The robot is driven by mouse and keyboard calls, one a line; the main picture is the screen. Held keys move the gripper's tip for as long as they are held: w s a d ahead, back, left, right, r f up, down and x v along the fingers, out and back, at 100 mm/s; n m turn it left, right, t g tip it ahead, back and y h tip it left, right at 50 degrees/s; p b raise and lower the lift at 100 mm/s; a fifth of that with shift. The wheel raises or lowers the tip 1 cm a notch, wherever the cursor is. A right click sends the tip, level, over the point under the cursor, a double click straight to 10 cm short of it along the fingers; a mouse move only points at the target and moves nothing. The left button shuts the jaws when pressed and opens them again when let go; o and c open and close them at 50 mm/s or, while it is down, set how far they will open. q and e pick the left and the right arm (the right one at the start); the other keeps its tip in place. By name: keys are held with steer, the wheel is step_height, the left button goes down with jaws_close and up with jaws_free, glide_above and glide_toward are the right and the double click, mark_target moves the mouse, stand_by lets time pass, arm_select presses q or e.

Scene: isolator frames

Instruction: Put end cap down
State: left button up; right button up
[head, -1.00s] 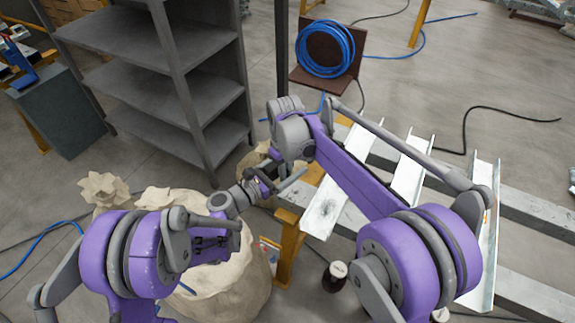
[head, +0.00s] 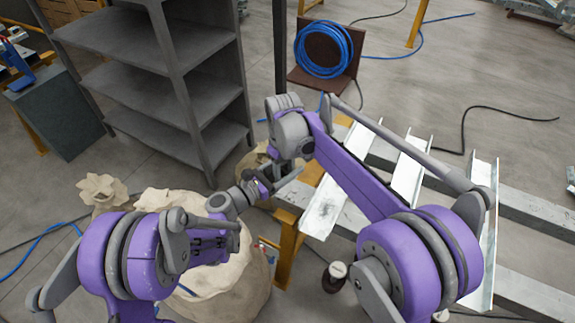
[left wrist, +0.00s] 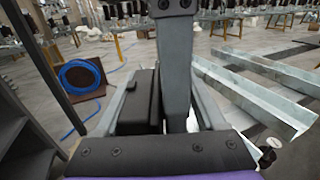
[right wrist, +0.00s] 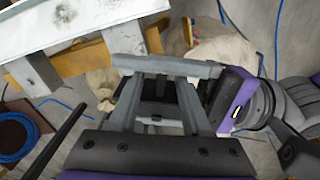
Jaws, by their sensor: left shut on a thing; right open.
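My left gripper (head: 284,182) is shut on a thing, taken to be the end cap. The cap is too small and too hidden to make out in the head view. In the left wrist view a grey upright bar (left wrist: 176,70) and a dark block (left wrist: 140,102) fill the middle, and no clear outline of the cap shows. My right gripper (head: 260,187) is open, close beside the left one. The right wrist view shows a grey bar (right wrist: 165,67) across the front of it and dark parts behind. Whether the two grippers touch cannot be told.
A metal-beam rack (head: 530,205) with white channel pieces (head: 408,180) on it lies to the right. Pale sacks (head: 225,290) stand below the grippers. Grey shelves (head: 160,85) stand behind left. A blue hose coil (head: 324,50) is at the back, with open floor around it.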

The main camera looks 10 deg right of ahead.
mark_target(285, 171)
step_height(285, 171, up, 11)
steer(key=s+d+m+t, duration=0.2)
steer(key=s+d, duration=0.3)
steer(key=s, duration=0.2)
arm_select(q)
steer(key=a+r+n+t+y, duration=0.1)
steer(key=a+n+t+y, duration=0.2)
steer(key=a, duration=0.8)
steer(key=a+r+n+t+y, duration=0.1)
steer(key=a+n+t+y, duration=0.2)
steer(key=a, duration=0.9)
steer(key=n+y, duration=0.1)
steer(key=y, duration=0.2)
steer(key=shift+a+r+n+t+y, duration=0.25)
steer(key=shift+n+t+y, duration=0.05)
steer(key=shift+t, duration=0.1)
arm_select(e)
steer(key=s+d+f+m+t, duration=0.1)
steer(key=s+d+f, duration=0.3)
steer(key=s, duration=0.5)
steer(key=s+d+f+m+t, duration=0.2)
steer(key=s+d+f+m, duration=0.2)
steer(key=s+f, duration=0.4)
steer(key=shift+s, duration=1)
steer(key=shift+f, duration=0.1)
